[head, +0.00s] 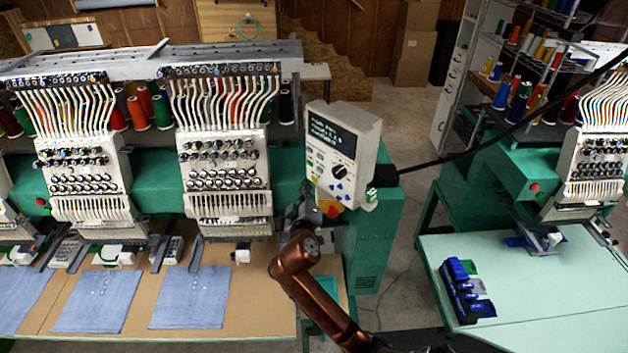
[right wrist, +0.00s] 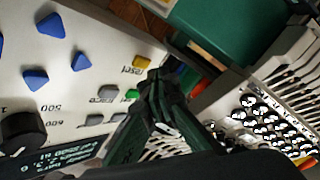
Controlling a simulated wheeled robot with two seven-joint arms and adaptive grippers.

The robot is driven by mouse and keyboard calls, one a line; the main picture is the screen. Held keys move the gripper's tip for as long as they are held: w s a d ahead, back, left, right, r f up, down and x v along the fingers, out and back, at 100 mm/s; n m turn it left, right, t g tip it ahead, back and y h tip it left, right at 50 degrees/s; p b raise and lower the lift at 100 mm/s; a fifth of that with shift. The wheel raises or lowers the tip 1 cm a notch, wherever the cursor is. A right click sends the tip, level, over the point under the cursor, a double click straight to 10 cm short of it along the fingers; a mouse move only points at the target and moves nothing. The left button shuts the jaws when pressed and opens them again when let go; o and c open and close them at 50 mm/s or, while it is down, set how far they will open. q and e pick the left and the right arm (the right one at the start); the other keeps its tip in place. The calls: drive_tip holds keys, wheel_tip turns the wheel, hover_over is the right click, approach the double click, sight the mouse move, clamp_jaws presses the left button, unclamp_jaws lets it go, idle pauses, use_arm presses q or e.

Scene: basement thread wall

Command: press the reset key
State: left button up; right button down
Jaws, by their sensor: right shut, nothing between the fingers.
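The pale control panel (head: 345,140) with a dark screen and a black knob stands on the green machine body, facing me. In the right wrist view its face (right wrist: 80,75) shows a yellow key (right wrist: 142,62) with the word "reset" beside it, upside down. A green key (right wrist: 131,95) and a grey key (right wrist: 107,95) are close by. My right gripper (head: 307,190) is shut and empty at the panel's lower left edge. In the wrist view its fingertips (right wrist: 159,82) are just beside the yellow key; I cannot tell whether they touch the panel. My left gripper is not in view.
Blue triangular keys (right wrist: 52,24) and a black knob (right wrist: 22,132) share the panel. A red button (head: 333,211) is below it. Embroidery heads (head: 222,165) stand to the left. A black cable (head: 480,142) runs right from the panel. Open floor lies between the machines.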

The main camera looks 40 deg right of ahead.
drive_tip(key=shift+s+a, duration=0.2)
drive_tip(key=shift+a, duration=1.05)
drive_tip(key=shift+s+a, duration=0.15)
drive_tip(key=shift+a, duration=1.05)
